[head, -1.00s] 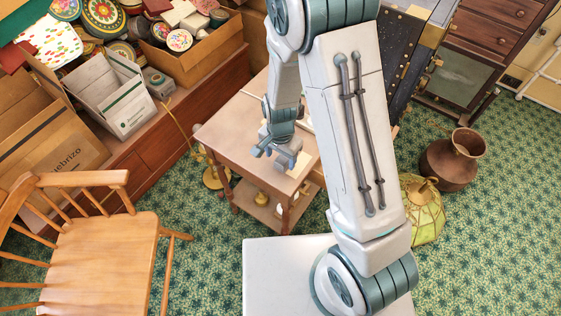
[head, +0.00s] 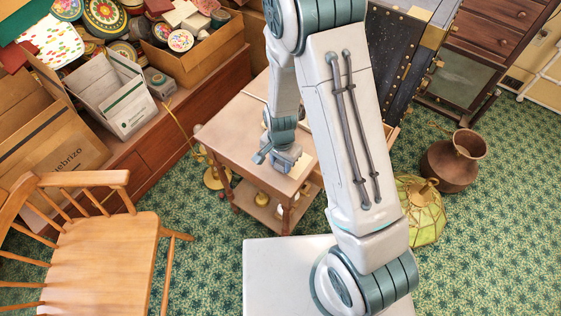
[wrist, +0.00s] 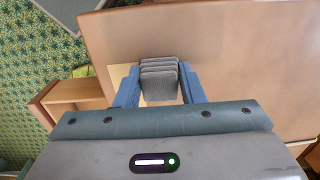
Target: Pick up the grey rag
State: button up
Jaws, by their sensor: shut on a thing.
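The grey rag (wrist: 159,84) is a folded, ribbed grey bundle between the blue fingers of my gripper (wrist: 160,72) in the wrist view. The fingers press on it from both sides. In the head view my gripper (head: 280,158) is over the front part of the small wooden table (head: 232,125), and the rag is mostly hidden by the gripper there. I cannot tell whether the rag still touches the tabletop.
A wooden chair (head: 105,255) stands at the front left. Boxes and tins crowd the cabinet (head: 150,150) at the back left. A brass pot (head: 452,165) and a green glass lampshade (head: 425,215) stand on the carpet at right. A dark trunk (head: 392,65) stands behind my arm.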

jog(key=shift+r, duration=0.1)
jog(key=shift+r, duration=0.55)
jog(key=r, duration=0.1)
jog(key=d+r, duration=0.1)
jog(key=r, duration=0.1)
jog(key=shift+r, duration=0.25)
jog(key=s+d+r+b, duration=0.1)
jog(key=s+d+r, duration=0.1)
jog(key=d+r, duration=0.4)
jog(key=d, duration=0.4)
jog(key=shift+d, duration=0.25)
jog(key=shift+r, duration=0.1)
jog(key=shift+o, duration=1.1)
jog(key=shift+c, duration=1.3)
